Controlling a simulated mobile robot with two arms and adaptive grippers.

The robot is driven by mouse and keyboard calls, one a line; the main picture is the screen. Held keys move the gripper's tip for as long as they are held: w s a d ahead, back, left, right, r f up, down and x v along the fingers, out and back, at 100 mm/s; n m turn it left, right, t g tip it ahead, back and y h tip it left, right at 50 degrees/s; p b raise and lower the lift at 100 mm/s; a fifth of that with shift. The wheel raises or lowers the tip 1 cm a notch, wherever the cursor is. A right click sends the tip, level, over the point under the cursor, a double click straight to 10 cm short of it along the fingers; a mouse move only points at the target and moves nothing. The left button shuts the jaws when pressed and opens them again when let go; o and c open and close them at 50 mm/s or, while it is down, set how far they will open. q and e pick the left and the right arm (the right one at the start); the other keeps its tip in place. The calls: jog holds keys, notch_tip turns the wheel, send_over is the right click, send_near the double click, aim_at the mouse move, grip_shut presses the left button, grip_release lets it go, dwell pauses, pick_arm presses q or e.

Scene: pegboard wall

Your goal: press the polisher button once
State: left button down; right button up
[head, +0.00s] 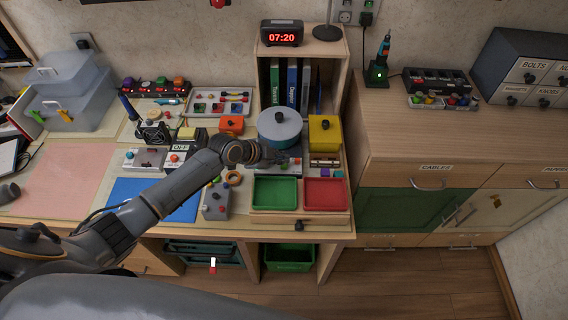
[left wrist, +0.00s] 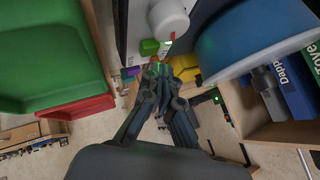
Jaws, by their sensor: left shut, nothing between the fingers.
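The polisher looks to be the blue-grey round drum (head: 280,130) with a black knob on its lid, at the back right of the workbench. Its blue side fills the upper right of the left wrist view (left wrist: 255,40). A light panel beside the drum carries a white knob (left wrist: 169,18) and a small green button (left wrist: 150,46). My left gripper (head: 286,160) is shut and empty, just in front of the drum. In the left wrist view its fingertips (left wrist: 160,70) are close to the green button; I cannot tell whether they touch it. The arm partly hides the panel in the head view.
A green tray (head: 275,193) and a red tray (head: 325,192) lie in front of the polisher. A yellow box (head: 324,133) stands to its right and an orange box (head: 231,125) to its left. A grey control box (head: 216,203) stands near the bench's front edge.

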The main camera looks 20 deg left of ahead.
aim_at(281, 166)
pick_arm(q)
jog(key=shift+r+p, duration=1.95)
jog(key=shift+r, duration=0.6)
